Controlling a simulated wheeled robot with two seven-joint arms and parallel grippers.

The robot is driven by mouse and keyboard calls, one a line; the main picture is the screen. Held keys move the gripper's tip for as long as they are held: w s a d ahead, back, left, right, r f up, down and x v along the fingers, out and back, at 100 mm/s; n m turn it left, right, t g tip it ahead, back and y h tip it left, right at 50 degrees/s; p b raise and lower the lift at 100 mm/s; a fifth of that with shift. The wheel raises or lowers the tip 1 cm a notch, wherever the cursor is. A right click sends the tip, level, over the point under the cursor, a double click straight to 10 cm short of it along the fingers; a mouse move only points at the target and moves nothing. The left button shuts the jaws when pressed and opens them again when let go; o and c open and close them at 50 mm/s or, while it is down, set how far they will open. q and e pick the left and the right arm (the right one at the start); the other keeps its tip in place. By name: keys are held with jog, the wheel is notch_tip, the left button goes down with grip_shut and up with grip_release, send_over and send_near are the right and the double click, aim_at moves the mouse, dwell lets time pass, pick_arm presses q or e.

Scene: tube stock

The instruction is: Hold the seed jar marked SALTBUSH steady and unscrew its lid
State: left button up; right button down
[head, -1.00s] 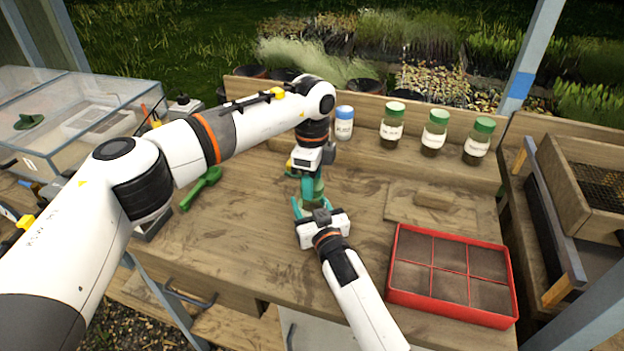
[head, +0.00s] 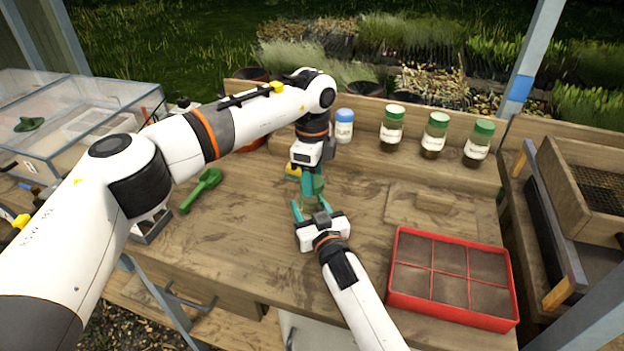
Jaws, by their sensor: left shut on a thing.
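A glass jar (head: 309,204) with a green lid stands on the bench between my two grippers, mostly covered by them. Its label is not readable from here. My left gripper (head: 312,188) points down from above and is shut on the green lid (head: 318,184), which its fingers partly hide. My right gripper (head: 309,206) comes from the front, low over the bench, with its teal fingers on both sides of the jar's body. I cannot see a gap between lid and jar.
Three green-lidded jars (head: 391,128) and a blue-capped bottle (head: 344,126) stand along the back. A red divided tray (head: 452,313) lies at the right front, near a wooden board (head: 400,205). A green scoop (head: 205,186) lies left. The front middle of the bench is clear.

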pick_arm(q)
jog(key=shift+r, duration=0.2)
jog(key=shift+r, duration=2)
pick_arm(e)
jog(key=shift+c, duration=2.4)
grip_release()
